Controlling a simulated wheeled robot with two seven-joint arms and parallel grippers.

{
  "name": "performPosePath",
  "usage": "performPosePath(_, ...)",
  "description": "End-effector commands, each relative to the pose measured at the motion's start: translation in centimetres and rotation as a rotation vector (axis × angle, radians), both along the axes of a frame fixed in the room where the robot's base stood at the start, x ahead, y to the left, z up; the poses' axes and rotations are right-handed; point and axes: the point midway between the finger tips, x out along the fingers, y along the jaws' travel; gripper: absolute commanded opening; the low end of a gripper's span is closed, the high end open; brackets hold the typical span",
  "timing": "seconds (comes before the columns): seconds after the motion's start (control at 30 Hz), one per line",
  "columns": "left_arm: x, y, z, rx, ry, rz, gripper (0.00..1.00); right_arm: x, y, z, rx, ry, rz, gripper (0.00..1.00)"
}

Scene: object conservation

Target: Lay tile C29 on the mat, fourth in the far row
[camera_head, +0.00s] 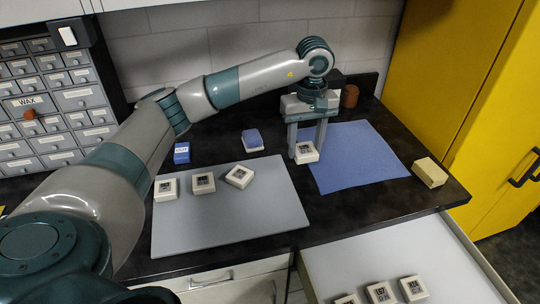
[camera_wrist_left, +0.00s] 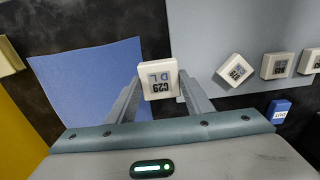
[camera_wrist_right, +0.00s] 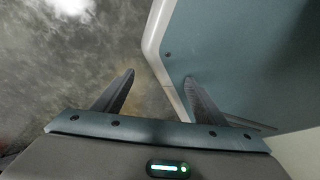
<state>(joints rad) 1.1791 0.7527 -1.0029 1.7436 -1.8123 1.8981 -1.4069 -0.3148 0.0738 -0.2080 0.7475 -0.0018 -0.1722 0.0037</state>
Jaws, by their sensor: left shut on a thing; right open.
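Tile C29 (camera_wrist_left: 158,79) is a white square block with dark lettering, held between the fingers of my left gripper (camera_wrist_left: 157,92). In the head view my left gripper (camera_head: 306,150) points down with tile C29 (camera_head: 306,153) at its fingertips, at the mat's far right corner, near the blue cloth's left edge. I cannot tell whether the tile touches the surface. The grey mat (camera_head: 230,225) bears three white tiles in its far row: left (camera_head: 166,189), middle (camera_head: 203,183) and a turned one (camera_head: 239,176). My right gripper (camera_wrist_right: 158,82) is open and empty, away from the mat.
A blue cloth (camera_head: 355,155) lies right of the mat, with a cream block (camera_head: 430,172) beyond it. A blue box (camera_head: 182,153) and a blue-topped block (camera_head: 252,140) stand behind the mat. An open drawer (camera_head: 345,262) in front holds several tiles. A yellow cabinet (camera_head: 455,75) stands at right.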

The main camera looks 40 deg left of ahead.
Motion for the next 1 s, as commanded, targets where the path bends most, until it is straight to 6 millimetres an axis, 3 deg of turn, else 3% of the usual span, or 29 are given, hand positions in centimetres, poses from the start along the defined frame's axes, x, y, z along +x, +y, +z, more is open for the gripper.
performPosePath(0.33,-2.0,5.3,-3.0,0.002,0.004,0.003,0.2,-6.7,-2.7,0.7,-0.048,0.158,-0.006,0.65)
performPosePath(0.6,-2.6,7.4,-4.6,0.0,-0.001,-0.001,0.2,-6.6,-2.6,1.4,-0.046,0.158,-0.006,0.65)
performPosePath(1.0,-2.6,7.4,-5.0,0.0,0.001,-0.001,0.2,-6.5,-2.6,1.8,-0.046,0.157,-0.006,0.65)
